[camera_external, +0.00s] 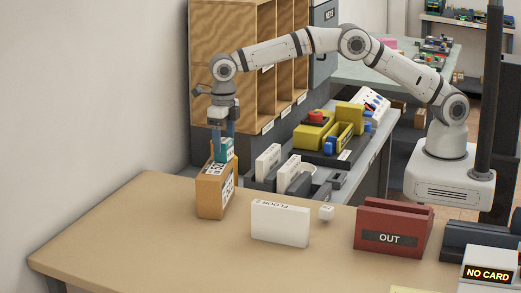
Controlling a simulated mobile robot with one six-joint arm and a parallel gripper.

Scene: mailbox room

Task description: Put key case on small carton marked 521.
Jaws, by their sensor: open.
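A small brown carton (209,196) stands upright near the back left edge of the tan table, with a white printed label on its right face; the print is too small to read. A teal case (221,151), which looks like the key case, sits at the top of the carton and seems to rest on it. My gripper (222,143) points straight down over the carton, with its open fingers on either side of the teal case. The fingers partly hide the case, and I cannot tell whether they touch it.
A wooden pigeonhole cabinet (222,42) stands close behind my gripper. The table's front left is clear.

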